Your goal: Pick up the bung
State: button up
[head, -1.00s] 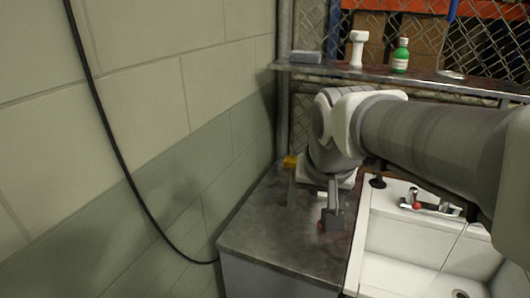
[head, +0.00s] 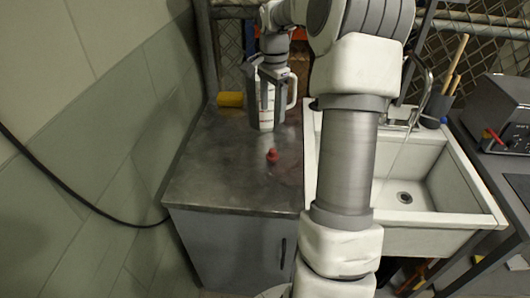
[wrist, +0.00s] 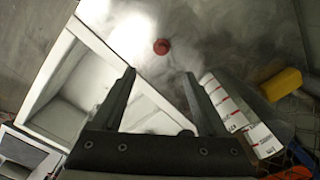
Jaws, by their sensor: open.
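The bung (head: 272,156) is a small red stopper standing on the grey metal cabinet top (head: 215,165), near its right side. It also shows in the wrist view (wrist: 162,46) as a red round shape beyond the gap between my fingertips. My gripper (head: 264,120) is open with nothing between its fingers. It is above the rear of the cabinet top, behind the bung in the head view and apart from it. In the wrist view both fingers of my gripper (wrist: 158,72) show spread.
A white measuring jug (head: 267,117) with a handle stands behind my fingers, close to them. A yellow object (head: 230,99) lies at the back left. The white sink (head: 455,185) is at the right, with a dark grey box (head: 497,105) farther right. The cabinet top's front left is clear.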

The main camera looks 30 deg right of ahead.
jog(key=b, duration=0.1)
send_near(273, 150)
jog(key=f, duration=0.5)
jog(key=shift+s+a+f, duration=0.1)
jog(key=shift+s+a, duration=0.1)
jog(key=shift+a, duration=0.15)
jog(key=shift+w+d+f+b, duration=0.1)
jog(key=shift+d+f+b, duration=0.1)
jog(key=shift+f, duration=1.15)
jog(key=shift+w+d+f+b, duration=0.1)
jog(key=shift+f+b, duration=0.05)
jog(key=shift+f, duration=1.2)
grip_shut()
